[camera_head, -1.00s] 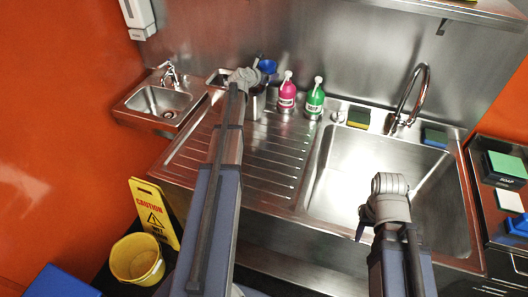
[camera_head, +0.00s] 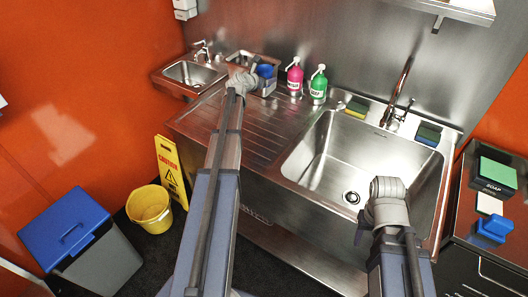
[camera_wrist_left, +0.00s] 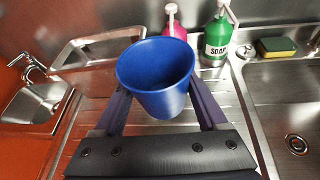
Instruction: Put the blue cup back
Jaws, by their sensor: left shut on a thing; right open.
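The blue cup (camera_head: 265,70) is above the steel drainboard (camera_head: 262,137), near its back left end. In the left wrist view the cup (camera_wrist_left: 150,82) stands upright, its open mouth showing, between the two fingers of my left gripper (camera_wrist_left: 160,103). My left gripper (camera_head: 254,77) is shut on the cup; its wrist partly hides it in the head view. My right gripper (camera_head: 362,234) is in front of the large sink, mostly hidden by its own wrist, open and with no thing seen in it.
A pink bottle (camera_head: 295,78) and a green soap bottle (camera_head: 318,86) stand right of the cup. A steel container (camera_wrist_left: 92,62) is left of it. The large sink (camera_head: 352,160) is empty. A sponge (camera_head: 356,108) lies on its back rim. A yellow bucket (camera_head: 150,208) is on the floor.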

